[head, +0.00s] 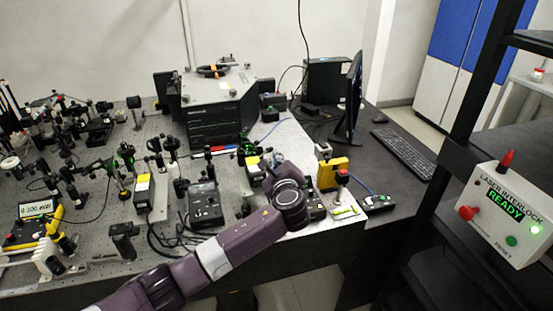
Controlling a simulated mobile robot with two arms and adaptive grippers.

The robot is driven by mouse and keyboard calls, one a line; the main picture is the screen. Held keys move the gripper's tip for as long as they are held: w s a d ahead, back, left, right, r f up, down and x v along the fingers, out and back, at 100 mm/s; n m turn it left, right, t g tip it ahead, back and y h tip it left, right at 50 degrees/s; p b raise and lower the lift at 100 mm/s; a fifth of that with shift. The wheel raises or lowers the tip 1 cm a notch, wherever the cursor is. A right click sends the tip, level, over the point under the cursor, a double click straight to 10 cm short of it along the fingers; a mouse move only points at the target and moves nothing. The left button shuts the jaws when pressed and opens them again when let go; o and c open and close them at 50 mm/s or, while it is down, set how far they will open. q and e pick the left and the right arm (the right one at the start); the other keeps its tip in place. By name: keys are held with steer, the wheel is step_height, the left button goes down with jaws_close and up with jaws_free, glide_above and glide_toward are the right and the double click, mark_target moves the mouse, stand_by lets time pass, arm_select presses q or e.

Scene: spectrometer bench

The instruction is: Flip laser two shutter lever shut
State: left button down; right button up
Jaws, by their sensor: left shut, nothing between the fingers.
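My left arm reaches in from the bottom left across the bench's front edge. My left gripper (267,160) is shut and empty, beyond the wrist, beside a small box-shaped module (254,172) with a yellow label. The wrist partly hides that module's right side. Another box with a yellow label (144,190) stands further left. I cannot tell from labels which is laser two, and no shutter lever can be made out at this size. Whether the gripper touches anything cannot be told. My right gripper is not in view.
The optical bench (107,190) is crowded with posts and mounts. A black controller (206,204) stands left of my wrist, a yellow device (332,172) right of it. A monitor (352,98) and keyboard (402,150) are behind right. The interlock box (504,214) reads READY.

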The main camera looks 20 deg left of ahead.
arm_select(q)
steer(key=n, duration=0.1)
steer(key=r+n+b, duration=0.1)
steer(key=a+n+t+b, duration=0.1)
steer(key=shift+s+r+n+h, duration=0.15)
steer(key=shift+s+n+h, duration=0.15)
steer(key=shift+s+n, duration=0.1)
steer(key=n+b, duration=0.1)
steer(key=a+r+n+b, duration=0.1)
steer(key=n+b, duration=0.1)
steer(key=s+n+t+b, duration=0.1)
steer(key=shift+a+r+b, duration=0.15)
steer(key=shift+a+b, duration=0.15)
steer(key=shift+r+n, duration=0.25)
steer(key=shift+n, duration=0.15)
